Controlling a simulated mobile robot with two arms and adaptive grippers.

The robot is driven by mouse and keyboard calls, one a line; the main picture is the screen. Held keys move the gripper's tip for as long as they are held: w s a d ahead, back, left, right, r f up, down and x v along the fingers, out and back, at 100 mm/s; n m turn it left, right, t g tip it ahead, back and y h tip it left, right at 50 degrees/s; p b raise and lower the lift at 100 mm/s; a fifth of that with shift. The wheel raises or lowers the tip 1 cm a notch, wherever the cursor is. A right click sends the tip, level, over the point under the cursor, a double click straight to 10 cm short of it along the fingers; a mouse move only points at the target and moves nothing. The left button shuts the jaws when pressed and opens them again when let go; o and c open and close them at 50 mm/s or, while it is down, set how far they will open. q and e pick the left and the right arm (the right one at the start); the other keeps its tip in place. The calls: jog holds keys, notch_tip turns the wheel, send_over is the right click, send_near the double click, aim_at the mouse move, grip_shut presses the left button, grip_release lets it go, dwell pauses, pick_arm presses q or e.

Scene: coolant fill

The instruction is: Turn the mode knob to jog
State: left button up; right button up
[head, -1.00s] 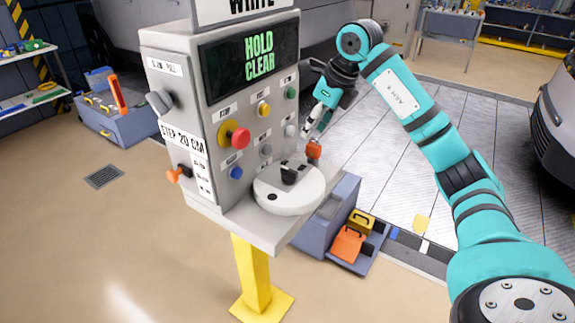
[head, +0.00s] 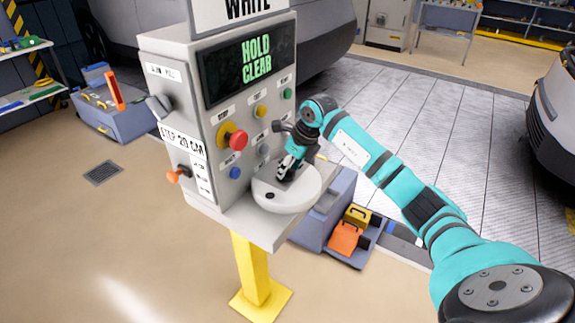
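The control panel (head: 226,180) is a grey pedestal box whose screen (head: 250,60) reads "HOLD CLEAR" in green. A round pale dial plate (head: 290,202) sticks out at its lower front. The black knob seen on this plate earlier is now hidden by my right gripper (head: 284,172), whose fingers point down onto the plate. I cannot tell whether the fingers touch the knob or how far apart they are. No jog label can be read. My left gripper is not in view.
A red button on a yellow base (head: 233,137), a blue button (head: 235,172) and a yellow button (head: 260,111) sit on the panel's face. An orange-tipped lever (head: 176,174) is on its left side.

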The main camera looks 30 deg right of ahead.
jog(key=shift+c, duration=0.5)
jog(key=shift+s, duration=0.1)
grip_shut()
